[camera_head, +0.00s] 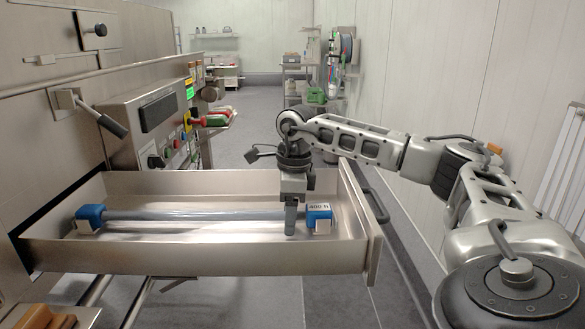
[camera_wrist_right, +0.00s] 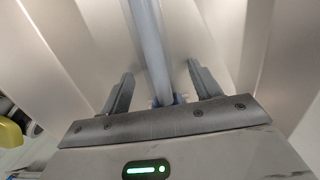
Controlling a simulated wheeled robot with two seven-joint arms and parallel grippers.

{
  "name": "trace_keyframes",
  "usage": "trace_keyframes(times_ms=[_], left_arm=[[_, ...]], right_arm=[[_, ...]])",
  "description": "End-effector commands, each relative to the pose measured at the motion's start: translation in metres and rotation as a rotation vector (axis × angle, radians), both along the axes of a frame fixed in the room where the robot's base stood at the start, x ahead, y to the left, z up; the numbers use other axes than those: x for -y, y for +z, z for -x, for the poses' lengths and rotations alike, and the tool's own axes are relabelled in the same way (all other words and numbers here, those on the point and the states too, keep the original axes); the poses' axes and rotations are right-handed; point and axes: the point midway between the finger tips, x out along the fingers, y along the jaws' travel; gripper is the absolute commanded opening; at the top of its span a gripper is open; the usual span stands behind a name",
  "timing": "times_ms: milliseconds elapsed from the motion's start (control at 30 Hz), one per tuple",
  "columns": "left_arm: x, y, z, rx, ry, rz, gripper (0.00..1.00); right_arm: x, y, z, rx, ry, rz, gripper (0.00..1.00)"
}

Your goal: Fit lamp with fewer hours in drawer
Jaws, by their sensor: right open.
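A lamp (camera_head: 200,214), a pale grey-blue tube with a blue block at each end, lies lengthwise in an open steel drawer (camera_head: 200,262). My right gripper (camera_head: 290,222) points down into the drawer by the lamp's right end. In the right wrist view the lamp (camera_wrist_right: 150,50) runs between the two open fingers (camera_wrist_right: 155,88), with a gap on each side. My left gripper is not in view. No second lamp can be made out.
A control panel (camera_head: 150,125) with buttons and a lever handle (camera_head: 100,115) stands behind the drawer. The drawer's front panel (camera_head: 358,220) rises just right of my gripper. Shelves and a cart (camera_head: 300,75) stand far back. The grey floor aisle is clear.

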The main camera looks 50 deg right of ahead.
Motion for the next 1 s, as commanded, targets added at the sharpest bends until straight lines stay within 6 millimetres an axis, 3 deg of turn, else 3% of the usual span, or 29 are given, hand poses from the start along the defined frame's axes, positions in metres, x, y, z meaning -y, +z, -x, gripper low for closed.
trace_keyframes(times_ms=[67, 400, 633, 700, 1000], left_arm=[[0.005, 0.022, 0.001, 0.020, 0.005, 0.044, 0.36], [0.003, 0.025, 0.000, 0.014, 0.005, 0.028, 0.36], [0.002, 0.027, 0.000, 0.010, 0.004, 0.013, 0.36], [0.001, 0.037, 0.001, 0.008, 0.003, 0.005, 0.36], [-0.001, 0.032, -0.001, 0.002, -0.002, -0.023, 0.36]], right_arm=[[0.000, 0.003, 0.000, 0.004, 0.000, 0.000, 0.63], [0.004, 0.092, 0.003, 0.009, 0.001, -0.002, 0.63], [0.006, 0.139, 0.006, 0.007, 0.001, -0.002, 0.63], [0.008, 0.152, 0.007, 0.005, -0.001, 0.000, 0.63], [0.008, 0.161, 0.009, 0.003, 0.000, -0.001, 0.63]])
